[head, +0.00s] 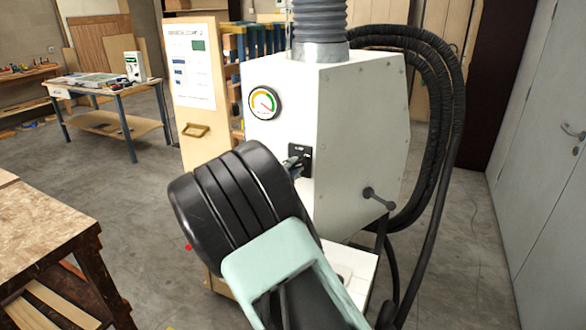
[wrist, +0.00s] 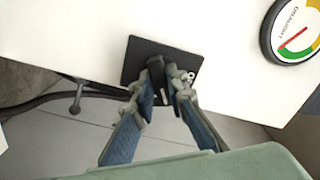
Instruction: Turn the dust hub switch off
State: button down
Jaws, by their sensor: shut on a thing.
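The white dust hub (head: 350,125) stands in the middle of the head view. Its switch sits on a small black plate (head: 306,152) on the front face, below the gauge. The plate (wrist: 133,62) also shows in the wrist view. My gripper (wrist: 165,80) is at the plate, its two fingers close together and shut on the dark switch lever (wrist: 156,66). In the head view my gripper (head: 294,164) reaches the plate, mostly hidden behind my own arm. The lever's exact position cannot be told.
A round draught gauge (head: 264,103) is above the switch; it also shows in the wrist view (wrist: 295,30). A grey-knobbed handle (head: 379,199) sticks out at the hub's right side. Black hoses (head: 455,100) hang behind it. A wooden bench (head: 40,225) stands at left.

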jog(key=n+p, duration=0.1)
jog(key=n, duration=0.5)
jog(key=n+p, duration=0.2)
jog(key=n, duration=0.3)
dwell(0.3)
jog(key=shift+n, duration=0.4)
jog(key=c, duration=1.9)
grip_release()
jog(key=shift+c, duration=0.2)
